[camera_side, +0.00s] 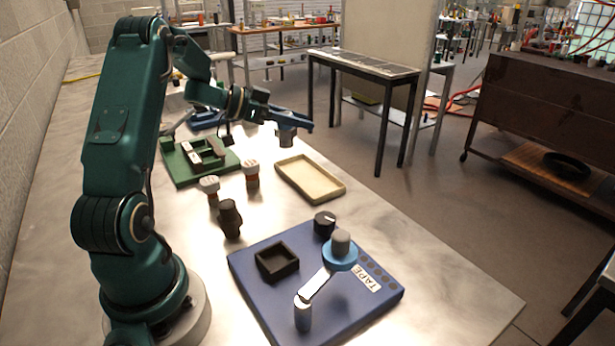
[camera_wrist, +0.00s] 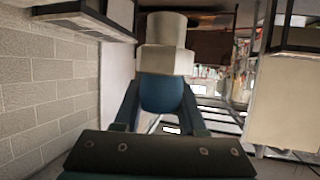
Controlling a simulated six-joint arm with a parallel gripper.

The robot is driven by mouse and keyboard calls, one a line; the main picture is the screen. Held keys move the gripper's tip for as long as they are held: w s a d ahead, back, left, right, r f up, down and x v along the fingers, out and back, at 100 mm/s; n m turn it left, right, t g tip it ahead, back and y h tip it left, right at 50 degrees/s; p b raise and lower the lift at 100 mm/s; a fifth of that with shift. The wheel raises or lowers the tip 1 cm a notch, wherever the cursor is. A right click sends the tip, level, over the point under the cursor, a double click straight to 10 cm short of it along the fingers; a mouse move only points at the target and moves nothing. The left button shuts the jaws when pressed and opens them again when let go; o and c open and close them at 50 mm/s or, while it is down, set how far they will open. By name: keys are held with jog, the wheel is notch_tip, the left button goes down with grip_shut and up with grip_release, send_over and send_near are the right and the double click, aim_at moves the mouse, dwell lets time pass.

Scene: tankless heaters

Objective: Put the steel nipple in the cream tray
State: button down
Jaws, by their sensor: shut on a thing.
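The steel nipple (camera_wrist: 166,60) is grey, with a round end and a wider collar. It fills the upper middle of the wrist view, between the fingers of my gripper (camera_wrist: 160,108). In the side view my gripper (camera_side: 290,127) is shut on the nipple (camera_side: 286,140), which looks dark there and hangs below the fingers. The cream tray (camera_side: 309,180) is a shallow, empty rectangle on the table. The exact height cannot be told.
A green organiser (camera_side: 183,178) with small parts lies left of the tray. Two white-capped fittings (camera_side: 251,174) (camera_side: 209,188) and a dark fitting (camera_side: 230,218) stand nearby. A blue board (camera_side: 250,290) with a square dark bin (camera_side: 277,262) lies in front. The table's right edge is close beside the tray.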

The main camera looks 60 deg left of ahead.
jog(key=shift+w+d+f+n+y, duration=0.1)
jog(key=shift+w+f+n+y, duration=0.2)
jog(key=shift+w+f, duration=0.95)
jog(key=shift+w+a+f+n+y, duration=0.1)
jog(key=shift+w+f+n+y, duration=0.3)
jog(key=shift+f, duration=1.5)
jog(key=shift+w+d+f+n+y, duration=0.1)
jog(key=shift+w+f+y, duration=0.3)
jog(key=shift+w+f, duration=0.95)
jog(key=shift+s+f, duration=0.25)
jog(key=shift+f, duration=0.6)
jog(key=shift+c, duration=2)
grip_release()
